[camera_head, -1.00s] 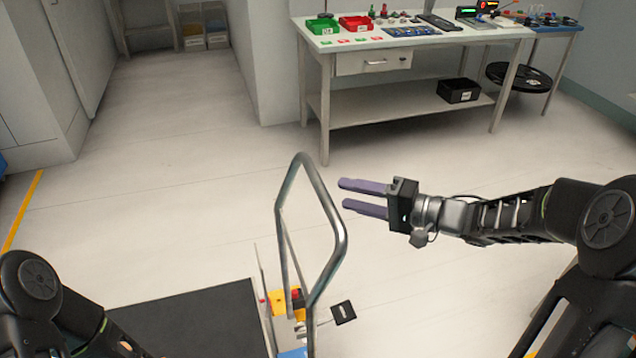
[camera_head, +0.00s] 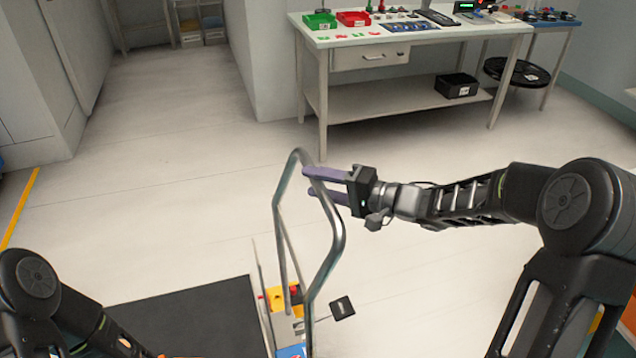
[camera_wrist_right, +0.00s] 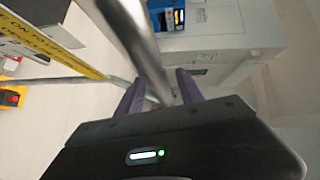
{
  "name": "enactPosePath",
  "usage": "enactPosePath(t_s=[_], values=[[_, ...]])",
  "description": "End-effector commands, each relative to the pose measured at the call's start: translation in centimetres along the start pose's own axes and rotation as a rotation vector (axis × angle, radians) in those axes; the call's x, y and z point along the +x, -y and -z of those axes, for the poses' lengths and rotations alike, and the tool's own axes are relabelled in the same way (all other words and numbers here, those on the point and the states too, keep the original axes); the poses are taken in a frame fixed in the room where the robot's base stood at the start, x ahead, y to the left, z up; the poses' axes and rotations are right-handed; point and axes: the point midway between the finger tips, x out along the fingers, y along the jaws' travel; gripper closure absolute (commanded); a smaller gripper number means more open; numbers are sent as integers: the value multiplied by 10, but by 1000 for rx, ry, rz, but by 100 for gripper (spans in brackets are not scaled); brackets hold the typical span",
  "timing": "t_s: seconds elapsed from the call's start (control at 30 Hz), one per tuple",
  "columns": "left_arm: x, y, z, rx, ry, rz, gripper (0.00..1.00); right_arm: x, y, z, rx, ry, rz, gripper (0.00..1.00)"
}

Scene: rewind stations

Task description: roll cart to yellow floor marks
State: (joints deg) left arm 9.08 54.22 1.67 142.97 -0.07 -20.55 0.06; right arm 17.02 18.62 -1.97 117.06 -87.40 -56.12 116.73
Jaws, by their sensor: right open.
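The cart's metal push handle (camera_head: 335,225) rises as a bent tube loop from the cart at the lower middle of the head view. The cart's dark flat deck (camera_head: 200,318) lies to its left at the bottom. My right gripper (camera_head: 306,182) is open at the upper part of the handle, its purple fingers reaching across it. In the right wrist view the handle tube (camera_wrist_right: 145,50) passes between the two open fingers (camera_wrist_right: 160,95). The left arm shows at the lower left, but its gripper is out of view. A yellow floor line (camera_head: 20,208) runs along the far left.
A workbench (camera_head: 420,42) with bins, tools and a lower shelf stands at the back. A black box (camera_head: 456,86) sits on its shelf. Small yellow and red items (camera_head: 284,297) show beside the handle's base. The floor (camera_head: 170,200) left of the handle is clear.

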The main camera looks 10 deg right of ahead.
Motion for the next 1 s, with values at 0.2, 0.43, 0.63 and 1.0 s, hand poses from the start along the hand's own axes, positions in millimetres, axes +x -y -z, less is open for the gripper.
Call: enactPosePath(t_s=[0.2, 0.43, 0.63, 1.0], values=[[0, 0, 0, 0, 0, 0, 100, 0, 0, 0, 0, 0, -1, 56], [0, 0, 0, 0, 0, 0, 100, 0, 0, 0, 0, 0, -1, 73], [0, 0, 0, 0, 0, 0, 100, 0, 0, 0, 0, 0, -1, 89], [0, 0, 0, 0, 0, 0, 100, 0, 0, 0, 0, 0, -1, 100]])
